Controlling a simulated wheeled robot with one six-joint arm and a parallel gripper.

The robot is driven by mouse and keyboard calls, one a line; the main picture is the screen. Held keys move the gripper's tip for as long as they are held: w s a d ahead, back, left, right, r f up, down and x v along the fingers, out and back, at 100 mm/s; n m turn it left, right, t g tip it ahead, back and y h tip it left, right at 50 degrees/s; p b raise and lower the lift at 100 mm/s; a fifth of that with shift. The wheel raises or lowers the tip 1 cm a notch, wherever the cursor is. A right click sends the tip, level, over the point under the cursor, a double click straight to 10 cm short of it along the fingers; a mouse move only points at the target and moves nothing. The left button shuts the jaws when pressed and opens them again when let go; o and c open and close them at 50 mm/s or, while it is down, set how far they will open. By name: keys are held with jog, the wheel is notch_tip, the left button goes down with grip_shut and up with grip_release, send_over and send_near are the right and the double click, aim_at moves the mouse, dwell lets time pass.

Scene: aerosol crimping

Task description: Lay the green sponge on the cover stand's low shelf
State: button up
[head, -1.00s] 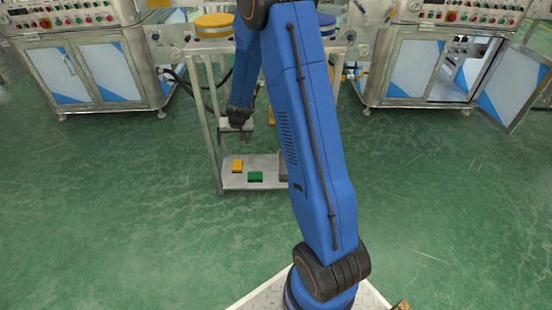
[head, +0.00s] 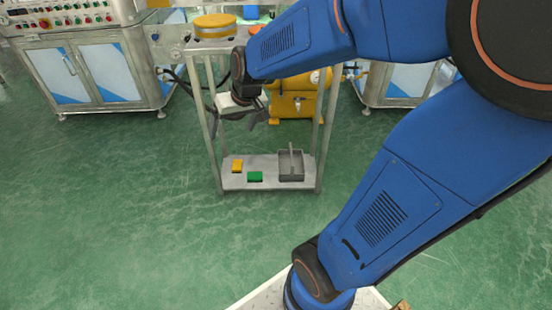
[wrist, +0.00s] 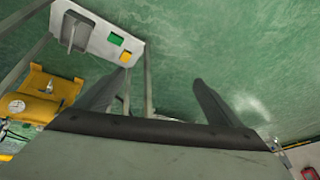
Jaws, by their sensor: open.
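The green sponge (head: 255,176) lies on the low shelf (head: 232,184) of the cover stand (head: 205,115), near its front edge. It also shows in the wrist view (wrist: 116,41), beyond the fingers. My gripper (head: 262,122) is open and empty, well above the shelf at the middle of the stand's height. In the wrist view its two fingers (wrist: 152,92) are spread apart with nothing between them.
On the same shelf, a yellow sponge (head: 237,166) lies left of the green one and a grey tray (head: 291,176) stands to the right. A yellow round cover (head: 215,25) sits on top of the stand. A yellow machine (head: 290,105) stands behind. The floor in front is clear.

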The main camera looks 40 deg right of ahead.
jog(key=s+r, duration=0.2)
jog(key=s, duration=0.9)
jog(key=s+r+n+h, duration=0.1)
jog(key=s+r, duration=0.1)
jog(key=s, duration=0.8)
jog(key=shift+s+d+r, duration=0.15)
jog(key=shift+s+d, duration=0.05)
jog(key=shift+s, duration=0.2)
